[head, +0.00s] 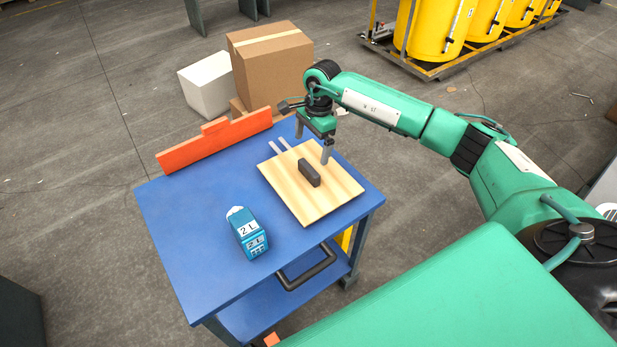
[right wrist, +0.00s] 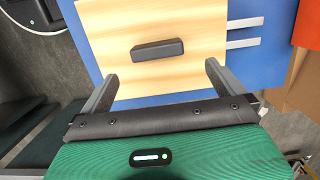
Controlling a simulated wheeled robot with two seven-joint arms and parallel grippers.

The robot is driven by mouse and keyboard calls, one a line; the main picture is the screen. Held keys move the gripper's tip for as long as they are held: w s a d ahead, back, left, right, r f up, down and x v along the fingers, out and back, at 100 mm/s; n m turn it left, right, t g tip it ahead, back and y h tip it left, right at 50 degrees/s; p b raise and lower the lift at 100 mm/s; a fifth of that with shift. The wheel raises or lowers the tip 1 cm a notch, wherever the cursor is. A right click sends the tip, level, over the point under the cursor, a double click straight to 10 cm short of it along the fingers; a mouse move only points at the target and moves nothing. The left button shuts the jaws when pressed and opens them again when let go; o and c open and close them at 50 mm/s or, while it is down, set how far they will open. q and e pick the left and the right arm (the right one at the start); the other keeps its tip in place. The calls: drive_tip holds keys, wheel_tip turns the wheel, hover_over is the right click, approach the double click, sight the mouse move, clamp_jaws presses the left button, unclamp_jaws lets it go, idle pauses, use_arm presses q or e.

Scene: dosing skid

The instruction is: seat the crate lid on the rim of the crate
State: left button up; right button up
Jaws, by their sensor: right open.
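The crate lid (head: 322,203) is a flat pale wooden board with a dark handle (head: 309,173) at its middle. It lies over the blue top of a cart. In the right wrist view the lid (right wrist: 150,85) and its handle (right wrist: 157,50) show ahead of the fingers. My right gripper (head: 313,146) points down near the lid's far edge, its fingers apart and empty. In the right wrist view its fingertips (right wrist: 162,72) are spread, with the handle beyond them, untouched. I cannot make out the crate. My left gripper is not in view.
The blue cart top (head: 190,240) carries a blue bottle-like carton marked 2 L (head: 247,233) and an orange rail (head: 215,140) along its far edge. Two pale strips (head: 279,147) lie by the lid. Cardboard (head: 270,65) and white (head: 207,85) boxes stand behind.

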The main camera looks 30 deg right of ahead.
sight(309, 167)
drive_tip(key=f, duration=0.3)
drive_tip(key=shift+s+a, duration=0.1)
drive_tip(key=shift+a, duration=0.15)
drive_tip(key=shift+a+f, duration=0.1)
drive_tip(key=shift+f, duration=0.4)
drive_tip(key=shift+f+p, duration=0.15)
drive_tip(key=shift+p, duration=0.2)
drive_tip(key=shift+s+f, duration=0.15)
drive_tip(key=shift+f, duration=0.25)
drive_tip(key=f, duration=0.1)
drive_tip(key=f+p, duration=0.1)
drive_tip(key=f, duration=0.1)
drive_tip(key=shift+s+a+f+p, duration=0.15)
drive_tip(key=shift+a+f+p, duration=0.1)
drive_tip(key=shift+a+p, duration=0.1)
drive_tip(key=shift+f, duration=0.25)
drive_tip(key=c, duration=1.4)
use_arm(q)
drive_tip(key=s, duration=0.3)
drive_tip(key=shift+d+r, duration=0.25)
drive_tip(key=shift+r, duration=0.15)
use_arm(e)
drive_tip(key=shift+c, duration=0.6)
drive_tip(key=shift+r, duration=0.15)
